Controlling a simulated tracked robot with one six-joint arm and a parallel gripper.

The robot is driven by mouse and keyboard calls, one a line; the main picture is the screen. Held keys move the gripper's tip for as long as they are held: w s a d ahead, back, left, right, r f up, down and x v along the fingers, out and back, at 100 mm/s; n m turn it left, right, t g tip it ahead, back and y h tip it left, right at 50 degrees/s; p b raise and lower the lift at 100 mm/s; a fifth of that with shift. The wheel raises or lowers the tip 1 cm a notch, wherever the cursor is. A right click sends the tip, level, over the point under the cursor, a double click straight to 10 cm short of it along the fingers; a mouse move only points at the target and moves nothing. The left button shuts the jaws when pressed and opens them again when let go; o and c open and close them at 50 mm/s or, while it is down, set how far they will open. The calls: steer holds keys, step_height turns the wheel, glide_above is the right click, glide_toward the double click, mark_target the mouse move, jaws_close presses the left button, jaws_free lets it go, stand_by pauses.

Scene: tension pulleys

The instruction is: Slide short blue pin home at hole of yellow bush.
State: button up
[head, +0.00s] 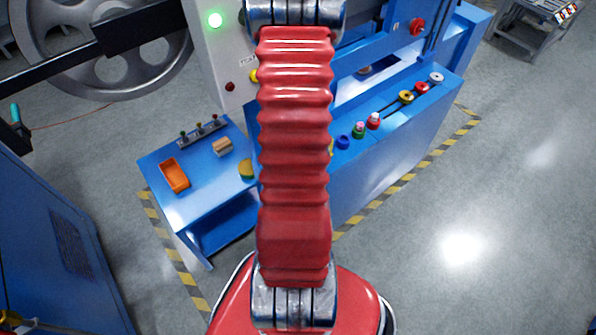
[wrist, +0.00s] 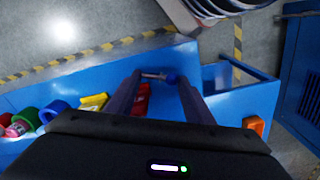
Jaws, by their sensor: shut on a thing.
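In the wrist view, my gripper (wrist: 160,77) is shut on a short pin with a pale shaft (wrist: 152,76) and a blue end (wrist: 172,79). The pin lies crosswise between the fingertips. Left of the fingers, a yellow part (wrist: 93,102) sits on the blue bench; I cannot tell whether it is the yellow bush, and no hole shows. In the head view, a yellow and dark ring-like part (head: 406,97) sits on the bench. Another yellow part (head: 247,170) is partly hidden by my arm. My gripper is not visible in the head view.
A red part (wrist: 142,98) lies behind the fingers. Blue (wrist: 52,110) and green (wrist: 26,119) parts stand further left. In the head view, the side table (head: 205,205) carries an orange tray (head: 174,175) and a tan block (head: 222,146). A large wheel (head: 115,45) stands at upper left.

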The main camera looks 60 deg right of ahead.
steer(key=o, duration=1.1)
steer(key=shift+f, duration=0.2)
step_height(320, 180, up, 14)
steer(key=shift+d+f, duration=0.1)
stand_by(1.0)
